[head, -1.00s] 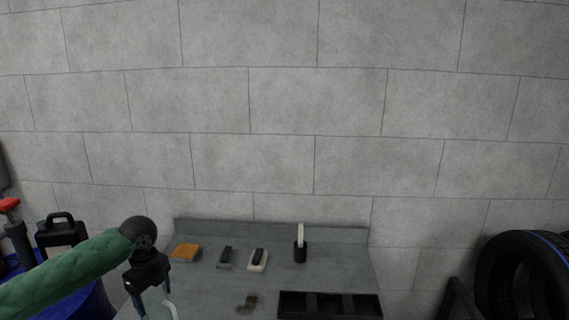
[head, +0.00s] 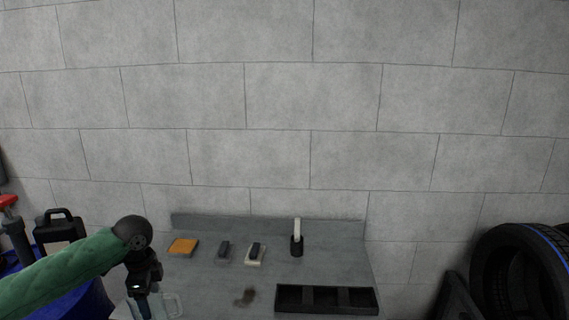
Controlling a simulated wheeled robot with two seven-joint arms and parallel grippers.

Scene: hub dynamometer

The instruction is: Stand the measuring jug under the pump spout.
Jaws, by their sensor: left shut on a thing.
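My left gripper (head: 145,308) points down at the lower left, shut on the pale, translucent measuring jug (head: 172,304). The jug shows at the bottom edge over the left end of the grey bench; its lower part is cut off, so I cannot tell whether it touches anything. The pump (head: 15,238), dark with a red top, stands at the far left by a blue drum (head: 75,300). I cannot make out its spout. My right gripper is out of view.
The grey bench (head: 330,255) carries an orange pad (head: 183,247), two small blocks, a black holder (head: 297,246) with a white handle, a brown smudge and a black divided tray (head: 325,298). A black canister (head: 60,225) stands behind the drum. Tyres (head: 515,265) stand at right.

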